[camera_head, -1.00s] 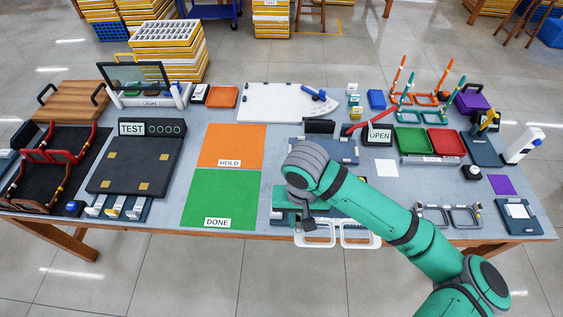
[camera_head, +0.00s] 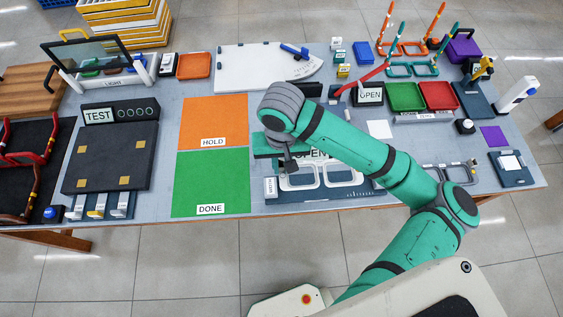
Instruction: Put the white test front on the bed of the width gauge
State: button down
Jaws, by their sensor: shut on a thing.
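The white test front (camera_head: 321,186), a pale two-rimmed frame, shows just below my gripper (camera_head: 288,164) in the head view. My gripper is shut on it near its left part; my own wrist hides much of the fingers and the grip. The front appears over the dark blue bed of the width gauge (camera_head: 330,203), near the table's front edge.
The green DONE mat (camera_head: 210,182) and orange HOLD mat (camera_head: 213,118) lie flat and empty to the left. Another eyeglass front (camera_head: 450,173) on a stand is to the right, partly behind my arm. Green (camera_head: 404,97) and red (camera_head: 438,95) trays stand behind.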

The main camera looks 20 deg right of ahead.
aim_at(281, 171)
jog(key=shift+f, duration=2.9)
jog(key=shift+f, duration=0.5)
jog(key=shift+r, duration=2)
jog(key=shift+s, duration=0.1)
